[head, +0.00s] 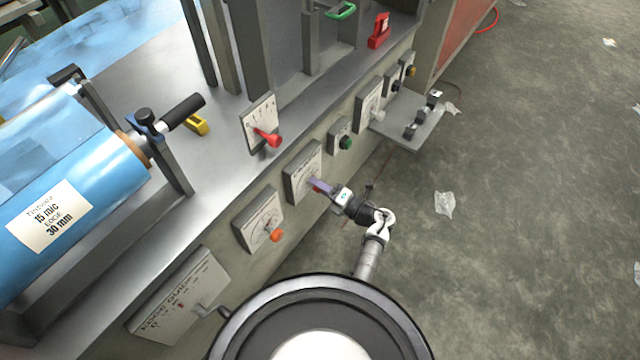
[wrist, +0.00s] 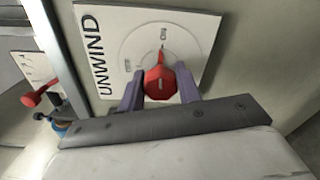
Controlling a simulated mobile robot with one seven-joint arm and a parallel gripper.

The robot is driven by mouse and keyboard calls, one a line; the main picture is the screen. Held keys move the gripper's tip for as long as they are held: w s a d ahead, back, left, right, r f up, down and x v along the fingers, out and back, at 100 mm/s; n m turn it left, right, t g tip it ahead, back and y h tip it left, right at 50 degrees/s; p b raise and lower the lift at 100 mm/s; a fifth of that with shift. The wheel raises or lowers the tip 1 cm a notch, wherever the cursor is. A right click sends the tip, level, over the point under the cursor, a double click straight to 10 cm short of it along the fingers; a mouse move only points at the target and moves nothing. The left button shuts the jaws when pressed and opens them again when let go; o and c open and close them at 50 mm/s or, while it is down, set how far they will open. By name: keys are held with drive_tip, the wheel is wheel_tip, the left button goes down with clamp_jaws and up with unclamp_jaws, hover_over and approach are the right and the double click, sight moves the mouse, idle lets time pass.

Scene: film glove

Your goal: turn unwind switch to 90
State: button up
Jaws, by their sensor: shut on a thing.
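The unwind switch is a red knob (wrist: 159,84) on a white plate (wrist: 202,28) marked UNWIND, seen close up in the wrist view. A small pointer at the knob's top points toward the upper marking on the dial. My gripper (wrist: 159,90) has its two purple fingers on either side of the red knob and is shut on it. In the head view my gripper (head: 318,187) reaches the unwind plate (head: 301,165) on the machine's front face, and the fingers mostly hide the knob.
A panel with an orange knob (head: 276,235) sits to the lower left, and a green button (head: 346,142) to the upper right. A red lever (head: 267,137) stands above on the machine. A metal shelf (head: 423,125) juts out further right. The floor beside the machine is mostly clear.

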drive_tip(key=shift+m, duration=0.6)
drive_tip(key=o, duration=1)
drive_tip(key=shift+c, duration=0.2)
drive_tip(key=b+v, duration=0.2)
drive_tip(key=v, duration=1.2)
